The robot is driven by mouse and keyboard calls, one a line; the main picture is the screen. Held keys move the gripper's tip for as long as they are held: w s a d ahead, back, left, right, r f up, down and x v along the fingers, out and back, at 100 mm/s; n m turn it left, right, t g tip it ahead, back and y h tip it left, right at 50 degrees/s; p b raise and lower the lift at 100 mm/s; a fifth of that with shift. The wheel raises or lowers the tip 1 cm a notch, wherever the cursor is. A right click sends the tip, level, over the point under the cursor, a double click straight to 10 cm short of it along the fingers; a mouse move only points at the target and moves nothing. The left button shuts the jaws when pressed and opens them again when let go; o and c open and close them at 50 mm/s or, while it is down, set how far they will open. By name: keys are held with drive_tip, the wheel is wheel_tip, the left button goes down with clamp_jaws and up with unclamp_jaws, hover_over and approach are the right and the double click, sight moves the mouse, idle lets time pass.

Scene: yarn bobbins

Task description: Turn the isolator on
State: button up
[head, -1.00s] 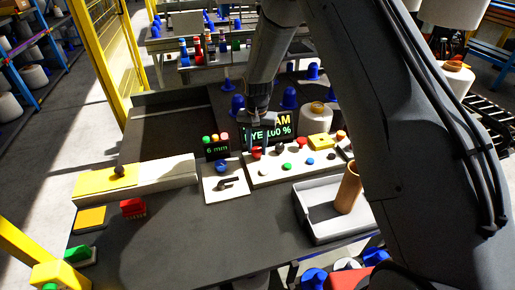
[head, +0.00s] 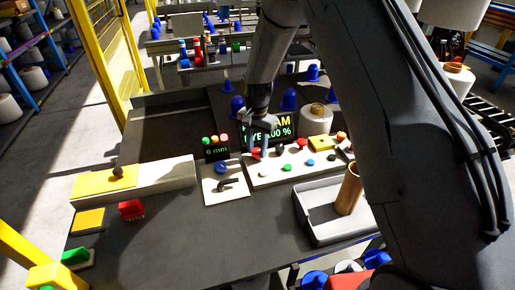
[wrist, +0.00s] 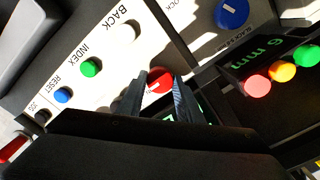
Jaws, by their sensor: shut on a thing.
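A red rotary knob (wrist: 159,81) with a white mark sits on the white button panel (wrist: 115,68); I take it to be the isolator. Its small label is too partly hidden to read. In the head view the red knob (head: 256,154) is at the panel's left end. My gripper (wrist: 160,84) has one finger on each side of the knob and is shut on it. In the head view my gripper (head: 258,148) comes down onto that end of the panel from above.
A blue knob (head: 221,167) and a black lever (head: 228,185) are on a white plate beside the panel. A dark display (head: 271,130) stands just behind. Signal lamps (wrist: 282,71) sit close by. A grey tray (head: 318,228) holds a brown tube (head: 348,189).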

sight(257, 150)
drive_tip(key=o, duration=1)
drive_tip(key=shift+o, duration=0.2)
wheel_tip(257, 150, up, 7)
drive_tip(key=shift+b, duration=0.95)
drive_tip(key=shift+r, duration=0.4)
drive_tip(key=s+d+r+n, duration=0.1)
drive_tip(key=s+d, duration=0.3)
drive_tip(key=s, duration=0.5)
drive_tip(key=s+d+r+n, duration=0.2)
drive_tip(key=s+d+n, duration=0.1)
drive_tip(key=s, duration=0.6)
drive_tip(key=s+d+r+n+t, duration=0.1)
drive_tip(key=s+d+r+n, duration=0.1)
drive_tip(key=s+d, duration=0.4)
drive_tip(key=s, duration=0.3)
drive_tip(key=shift+s+r+n, duration=0.25)
drive_tip(key=shift+s+n, duration=0.15)
